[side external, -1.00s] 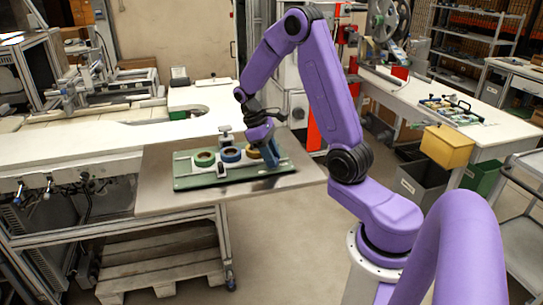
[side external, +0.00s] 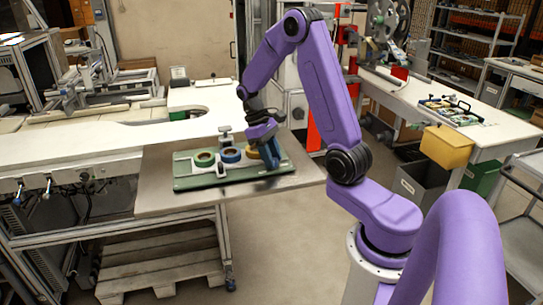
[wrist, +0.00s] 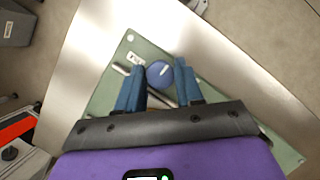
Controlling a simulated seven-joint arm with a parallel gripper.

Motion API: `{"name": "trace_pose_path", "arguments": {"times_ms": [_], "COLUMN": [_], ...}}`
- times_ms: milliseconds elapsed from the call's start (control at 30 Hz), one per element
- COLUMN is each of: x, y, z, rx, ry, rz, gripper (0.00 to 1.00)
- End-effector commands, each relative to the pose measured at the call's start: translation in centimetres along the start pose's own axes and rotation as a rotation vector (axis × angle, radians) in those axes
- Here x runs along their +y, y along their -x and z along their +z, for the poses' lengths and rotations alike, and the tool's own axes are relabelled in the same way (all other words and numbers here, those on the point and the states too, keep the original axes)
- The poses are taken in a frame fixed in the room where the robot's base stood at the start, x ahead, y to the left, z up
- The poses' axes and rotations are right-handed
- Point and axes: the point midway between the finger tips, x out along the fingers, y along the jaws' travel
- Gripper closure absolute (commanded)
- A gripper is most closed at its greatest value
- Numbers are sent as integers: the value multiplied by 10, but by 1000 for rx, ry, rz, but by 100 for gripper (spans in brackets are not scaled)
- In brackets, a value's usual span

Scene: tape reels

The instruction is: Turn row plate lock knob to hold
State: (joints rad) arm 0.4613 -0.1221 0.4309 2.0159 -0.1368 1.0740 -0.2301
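The green row plate (side external: 190,182) lies on the metal-topped table and carries green, blue and yellow tape reels in a row. In the wrist view the plate (wrist: 113,75) has a round blue knob (wrist: 158,76) with a short white mark on its face, beside a small white label (wrist: 135,58). My gripper (wrist: 160,66) is open, with one blue finger on each side of the knob and visible gaps to it. In the side view my gripper (side external: 268,150) is at the plate's right end, beside the yellow reel (side external: 252,152). It hides the knob there.
The blue reel (side external: 229,155) and green reel (side external: 205,158) sit left of my gripper. A clamp-like upright (side external: 225,133) stands behind the blue reel. The metal tabletop (side external: 155,190) is bare around the plate. A red post (side external: 312,125) stands behind my arm.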

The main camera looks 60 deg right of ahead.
Motion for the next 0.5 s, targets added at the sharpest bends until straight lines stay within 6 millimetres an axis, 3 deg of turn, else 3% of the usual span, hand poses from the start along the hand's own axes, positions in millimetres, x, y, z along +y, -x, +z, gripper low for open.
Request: {"name": "trace_pose_path", "arguments": {"times_ms": [33,67,367,500], "x": [0,0,0,0], "y": [0,0,1,10], "z": [0,0,0,-1], "rx": [1,1,1,4], "ry": [-1,0,1,1], "rz": [0,0,1,2], "gripper": [47,41,41,41]}}
